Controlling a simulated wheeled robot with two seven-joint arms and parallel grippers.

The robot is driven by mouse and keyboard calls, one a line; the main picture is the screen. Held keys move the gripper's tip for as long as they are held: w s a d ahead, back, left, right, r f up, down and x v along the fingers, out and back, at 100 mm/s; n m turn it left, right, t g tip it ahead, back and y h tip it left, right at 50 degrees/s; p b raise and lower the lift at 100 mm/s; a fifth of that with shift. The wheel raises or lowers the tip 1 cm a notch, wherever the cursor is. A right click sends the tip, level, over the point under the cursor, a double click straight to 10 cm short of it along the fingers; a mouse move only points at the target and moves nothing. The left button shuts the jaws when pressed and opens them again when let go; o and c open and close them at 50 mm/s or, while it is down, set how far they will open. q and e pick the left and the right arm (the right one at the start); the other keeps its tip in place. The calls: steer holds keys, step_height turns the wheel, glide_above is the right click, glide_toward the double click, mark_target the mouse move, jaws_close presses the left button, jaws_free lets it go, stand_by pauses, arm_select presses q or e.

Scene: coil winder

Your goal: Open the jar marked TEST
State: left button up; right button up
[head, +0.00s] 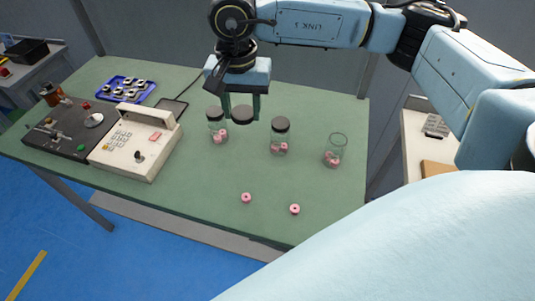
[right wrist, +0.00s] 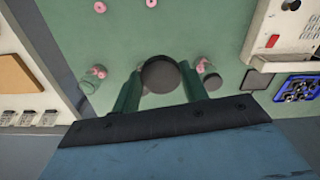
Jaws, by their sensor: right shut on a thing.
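My right gripper (head: 242,106) is shut on a dark round lid (head: 242,114), held above the green table. The lid also shows between the fingers in the right wrist view (right wrist: 160,75). No jar is visible beneath it in the head view. Three glass jars holding pink rings stand on the table. The left jar (head: 218,132) and middle jar (head: 280,144) have dark lids on. The right jar (head: 335,151) has an open top with no lid. I cannot read a TEST mark on any jar. My left gripper is not in view.
Two pink rings (head: 246,198) lie loose near the front of the green table (head: 200,185). A cream control box (head: 132,145), a dark machine base (head: 60,128) and a blue tray (head: 126,90) stand at the left. The front middle is mostly clear.

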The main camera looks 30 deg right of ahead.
step_height(320, 180, down, 6)
steer(key=r+m+b, duration=0.1)
steer(key=m+b, duration=0.6)
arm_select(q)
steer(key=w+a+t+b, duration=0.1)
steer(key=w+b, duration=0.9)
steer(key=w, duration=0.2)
arm_select(e)
steer(key=m, duration=1.2)
glide_above(254, 168)
step_height(254, 168, down, 8)
steer(key=r, duration=0.1)
step_height(254, 168, down, 6)
steer(key=shift+r+b, duration=0.2)
steer(key=shift+b, duration=0.3)
step_height(254, 168, down, 4)
steer(key=shift+f+b, duration=0.1)
steer(key=shift+b, duration=0.5)
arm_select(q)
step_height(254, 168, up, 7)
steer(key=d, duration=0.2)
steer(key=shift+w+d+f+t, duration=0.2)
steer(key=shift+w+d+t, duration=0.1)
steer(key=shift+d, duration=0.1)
arm_select(e)
steer(key=shift+f, duration=0.1)
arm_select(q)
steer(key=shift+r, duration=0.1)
arm_select(e)
steer(key=shift+f, duration=0.1)
